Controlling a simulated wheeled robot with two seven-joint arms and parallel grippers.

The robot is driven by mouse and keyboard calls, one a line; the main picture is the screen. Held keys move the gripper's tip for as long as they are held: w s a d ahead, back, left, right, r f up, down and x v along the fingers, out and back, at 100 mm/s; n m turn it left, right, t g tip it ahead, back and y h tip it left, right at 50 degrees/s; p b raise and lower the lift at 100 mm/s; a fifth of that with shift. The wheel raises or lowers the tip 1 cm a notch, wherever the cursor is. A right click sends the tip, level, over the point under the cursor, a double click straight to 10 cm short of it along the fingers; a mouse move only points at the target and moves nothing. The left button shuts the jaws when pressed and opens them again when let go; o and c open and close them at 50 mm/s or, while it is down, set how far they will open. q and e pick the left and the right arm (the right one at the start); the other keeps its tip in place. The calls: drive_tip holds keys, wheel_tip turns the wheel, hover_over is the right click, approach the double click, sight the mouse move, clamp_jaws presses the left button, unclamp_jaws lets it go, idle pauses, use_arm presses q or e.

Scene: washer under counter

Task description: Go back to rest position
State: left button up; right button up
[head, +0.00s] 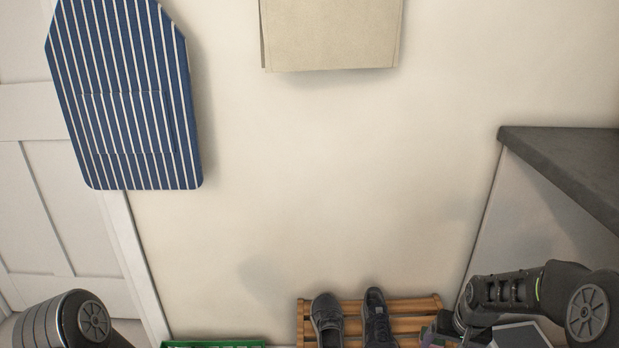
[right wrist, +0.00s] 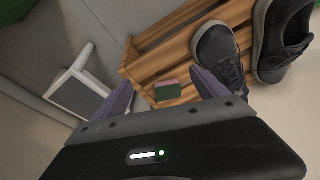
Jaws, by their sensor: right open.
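My right arm comes in at the lower right of the head view, above the floor near the counter side. My right gripper (right wrist: 162,78) is open in the right wrist view, with its two fingers spread apart. A small pink and green block, like a sponge (right wrist: 168,90), shows between the fingers against the wooden slatted rack (right wrist: 150,62). I cannot tell how far beyond the fingers it is, but nothing appears gripped. My left arm shows only a rounded joint at the lower left of the head view; its gripper is out of view.
A pair of dark shoes (head: 327,318) stands on the rack. A green crate (head: 213,344) is at the bottom edge. A dark counter (head: 570,165) juts out at right. A striped apron (head: 125,100) and beige hanging item (head: 330,35) are on the wall. A white-framed grey object (right wrist: 78,95) stands left.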

drive_tip(key=s+a+f+n+t+y, duration=0.1)
drive_tip(key=s+a+f, duration=0.2)
drive_tip(key=a+f, duration=0.4)
drive_tip(key=s+a+f+n+y, duration=0.1)
drive_tip(key=s+a+f, duration=0.2)
drive_tip(key=a+f, duration=0.4)
drive_tip(key=s+a+f+g+y, duration=0.1)
drive_tip(key=s+a+f, duration=0.2)
drive_tip(key=s+a, duration=0.45)
drive_tip(key=s+a+f+g+y, duration=0.15)
drive_tip(key=s+a, duration=0.25)
drive_tip(key=s, duration=0.6)
use_arm(q)
wheel_tip(320, 180, up, 29)
drive_tip(key=s+d+p, duration=0.2)
drive_tip(key=p, duration=2.7)
use_arm(e)
wheel_tip(320, 180, up, 29)
drive_tip(key=a, duration=0.1)
drive_tip(key=shift+s+a+f, duration=0.2)
drive_tip(key=shift+s+a, duration=0.1)
drive_tip(key=shift+a, duration=0.1)
